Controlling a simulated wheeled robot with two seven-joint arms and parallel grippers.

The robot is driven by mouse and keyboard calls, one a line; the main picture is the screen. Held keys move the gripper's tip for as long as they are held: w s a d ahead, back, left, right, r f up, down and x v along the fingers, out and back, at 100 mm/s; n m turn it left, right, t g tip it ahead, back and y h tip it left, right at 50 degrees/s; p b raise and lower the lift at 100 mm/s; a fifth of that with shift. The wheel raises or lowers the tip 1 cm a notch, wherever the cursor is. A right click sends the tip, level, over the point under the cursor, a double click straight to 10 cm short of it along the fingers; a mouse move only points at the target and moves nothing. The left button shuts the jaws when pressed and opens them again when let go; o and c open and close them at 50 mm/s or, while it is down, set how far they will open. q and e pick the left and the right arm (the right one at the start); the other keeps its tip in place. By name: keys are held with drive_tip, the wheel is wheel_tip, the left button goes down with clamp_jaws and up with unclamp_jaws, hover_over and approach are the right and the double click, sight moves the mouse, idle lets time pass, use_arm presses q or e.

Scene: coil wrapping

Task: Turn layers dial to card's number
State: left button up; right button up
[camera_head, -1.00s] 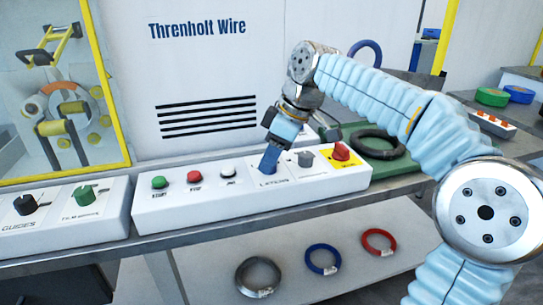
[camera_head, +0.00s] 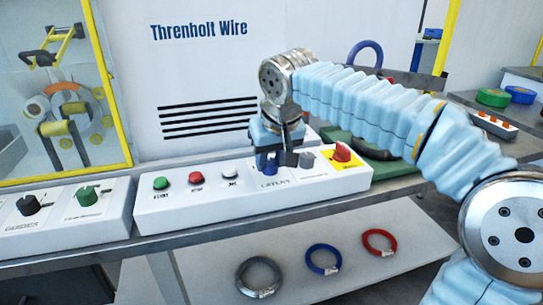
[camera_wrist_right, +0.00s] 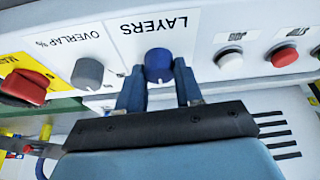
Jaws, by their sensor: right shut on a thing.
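The blue LAYERS dial (camera_head: 270,169) is on the white control panel (camera_head: 200,205). It shows close up in the wrist view (camera_wrist_right: 158,64) under its LAYERS label. My right gripper (camera_head: 269,162) comes down over the dial from above. In the wrist view its two blue fingers (camera_wrist_right: 158,84) are on either side of the dial, shut on it. The dial's setting is too small to read. I cannot make out a card with a number. My left gripper is not in view.
The grey OVERLAP dial (camera_wrist_right: 88,72) and red main switch (camera_head: 342,152) are beside the LAYERS dial. Green (camera_head: 160,183), red (camera_head: 196,178) and white (camera_head: 230,171) buttons are on its other side. Coils, including a blue one (camera_head: 323,259), lie on the shelf below.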

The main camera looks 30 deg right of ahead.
drive_tip(key=m+h, duration=0.1)
drive_tip(key=m, duration=0.1)
drive_tip(key=m+g+h, duration=0.1)
drive_tip(key=m, duration=0.2)
drive_tip(key=shift+a+m+p, duration=0.15)
drive_tip(key=shift+m+p, duration=0.15)
drive_tip(key=shift+p, duration=0.1)
drive_tip(key=m+g, duration=0.1)
drive_tip(key=m, duration=0.1)
drive_tip(key=m+h, duration=0.1)
drive_tip(key=m, duration=0.2)
drive_tip(key=shift+w+a+m+g, duration=0.1)
drive_tip(key=shift+w+m+g, duration=0.05)
drive_tip(key=shift+m+g, duration=0.2)
drive_tip(key=o, duration=1)
drive_tip(key=shift+r, duration=0.1)
drive_tip(key=v, duration=1.3)
drive_tip(key=shift+a+r, duration=0.25)
drive_tip(key=shift+a, duration=0.1)
